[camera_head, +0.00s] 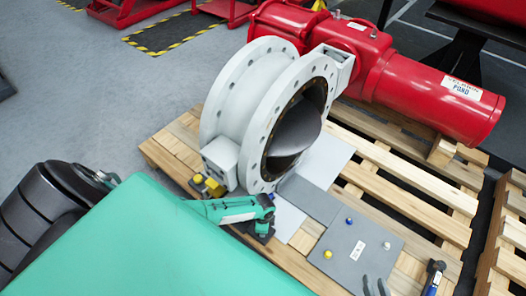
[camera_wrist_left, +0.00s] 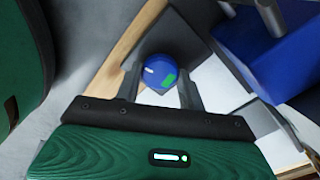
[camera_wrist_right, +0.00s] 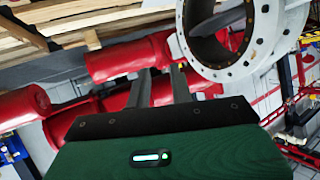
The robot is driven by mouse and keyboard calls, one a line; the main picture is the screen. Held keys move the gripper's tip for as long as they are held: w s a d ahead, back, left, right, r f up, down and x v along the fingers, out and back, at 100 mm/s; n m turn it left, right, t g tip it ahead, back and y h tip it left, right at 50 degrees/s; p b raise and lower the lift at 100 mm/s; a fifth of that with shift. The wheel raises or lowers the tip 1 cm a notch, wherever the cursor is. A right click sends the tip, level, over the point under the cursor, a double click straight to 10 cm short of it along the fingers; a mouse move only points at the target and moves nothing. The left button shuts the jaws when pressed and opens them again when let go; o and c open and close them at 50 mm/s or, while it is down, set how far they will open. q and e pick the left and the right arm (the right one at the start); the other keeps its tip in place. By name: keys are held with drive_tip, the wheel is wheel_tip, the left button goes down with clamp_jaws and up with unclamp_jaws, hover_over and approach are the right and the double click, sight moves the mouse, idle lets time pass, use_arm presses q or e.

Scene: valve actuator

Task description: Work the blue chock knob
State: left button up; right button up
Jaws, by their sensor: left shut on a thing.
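The blue knob (camera_wrist_left: 170,71) is round, with a white mark and a green patch on its face. In the left wrist view it sits between the two grey fingers of my left gripper (camera_wrist_left: 160,85), which is shut on it. The fingers hide its sides. In the head view I cannot clearly make out the left gripper or this knob.
A grey panel (camera_head: 345,240) lies on the wooden pallet (camera_head: 410,178). It bears small yellow (camera_head: 327,254), blue (camera_head: 349,221) and white (camera_head: 387,245) buttons. The white flanged valve (camera_head: 236,100) and red cylinder (camera_head: 435,95) stand behind. A blue block (camera_wrist_left: 285,60) is close right of the left gripper.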

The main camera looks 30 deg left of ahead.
use_arm(q)
drive_tip(key=o, duration=1)
drive_tip(key=shift+r, duration=0.2)
drive_tip(key=shift+r+p, duration=0.3)
drive_tip(key=shift+r, duration=0.05)
drive_tip(key=shift+r+p, duration=2.25)
drive_tip(key=shift+r, duration=4.1)
use_arm(e)
drive_tip(key=s+d+r+g+h, duration=0.1)
drive_tip(key=s+d+g+h, duration=0.3)
drive_tip(key=d, duration=0.5)
drive_tip(key=shift+s+d+r+m+g, duration=0.15)
drive_tip(key=shift+s+d+m+g, duration=0.4)
drive_tip(key=shift+g, duration=0.85)
drive_tip(key=shift+s+a, duration=0.1)
drive_tip(key=shift+a, duration=0.05)
